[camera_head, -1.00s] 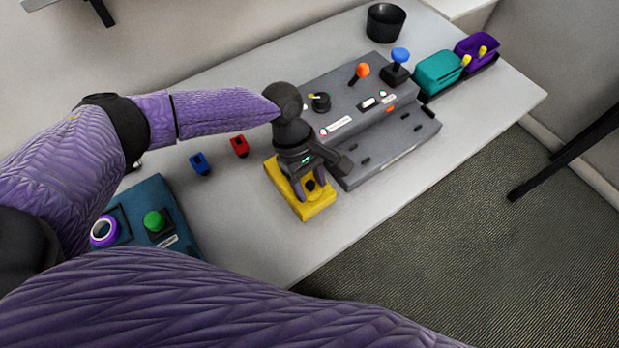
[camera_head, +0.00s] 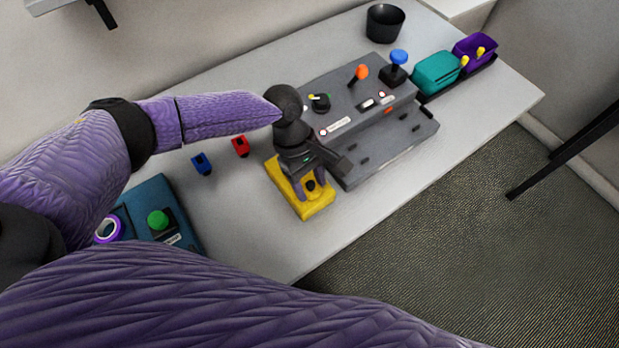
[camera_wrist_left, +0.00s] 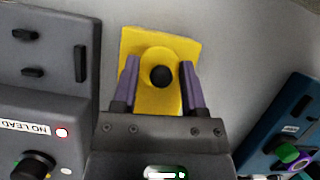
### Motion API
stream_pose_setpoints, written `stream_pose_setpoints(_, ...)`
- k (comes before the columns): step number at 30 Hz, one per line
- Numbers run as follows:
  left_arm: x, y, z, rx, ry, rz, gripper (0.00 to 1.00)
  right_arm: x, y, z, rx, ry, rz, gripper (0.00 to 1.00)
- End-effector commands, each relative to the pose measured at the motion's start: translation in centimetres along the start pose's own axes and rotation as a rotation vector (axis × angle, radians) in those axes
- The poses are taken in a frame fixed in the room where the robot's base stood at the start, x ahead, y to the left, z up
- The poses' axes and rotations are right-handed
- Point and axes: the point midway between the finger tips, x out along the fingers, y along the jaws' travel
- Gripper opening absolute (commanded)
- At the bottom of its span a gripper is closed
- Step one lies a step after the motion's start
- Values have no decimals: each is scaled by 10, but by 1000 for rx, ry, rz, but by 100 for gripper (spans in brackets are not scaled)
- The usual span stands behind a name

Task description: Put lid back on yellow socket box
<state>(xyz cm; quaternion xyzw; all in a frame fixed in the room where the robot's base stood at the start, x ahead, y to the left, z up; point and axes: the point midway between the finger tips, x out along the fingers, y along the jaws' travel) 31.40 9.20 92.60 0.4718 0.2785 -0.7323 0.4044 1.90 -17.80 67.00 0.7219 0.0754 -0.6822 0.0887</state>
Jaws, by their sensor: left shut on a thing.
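The yellow socket box (camera_head: 319,207) sits on the table against the left front of the grey panel. Its yellow lid (camera_wrist_left: 158,98), with a round black knob or hole in the middle, is between the fingers of my left gripper (camera_wrist_left: 160,88). The left gripper (camera_head: 311,188) is shut on the lid and points down over the box. In the wrist view the lid overlaps the box (camera_wrist_left: 187,47), and I cannot tell whether it is fully seated. My right gripper is not in view; a purple sleeve of mine crosses the bottom of the head view.
The grey control panel (camera_head: 392,150) with knobs and levers stands right of the box. Blue (camera_head: 202,164) and red (camera_head: 240,146) connectors lie left. A teal station (camera_head: 152,200) is front left. Teal (camera_head: 437,72) and purple (camera_head: 474,51) bins and a black cup (camera_head: 385,23) are behind.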

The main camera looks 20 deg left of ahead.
Motion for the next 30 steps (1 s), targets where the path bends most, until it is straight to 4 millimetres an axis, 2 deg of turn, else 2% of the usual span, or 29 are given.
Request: stream_pose_setpoints(30, 3, 0, -2, -1, 0, 0, 0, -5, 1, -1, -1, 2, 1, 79)
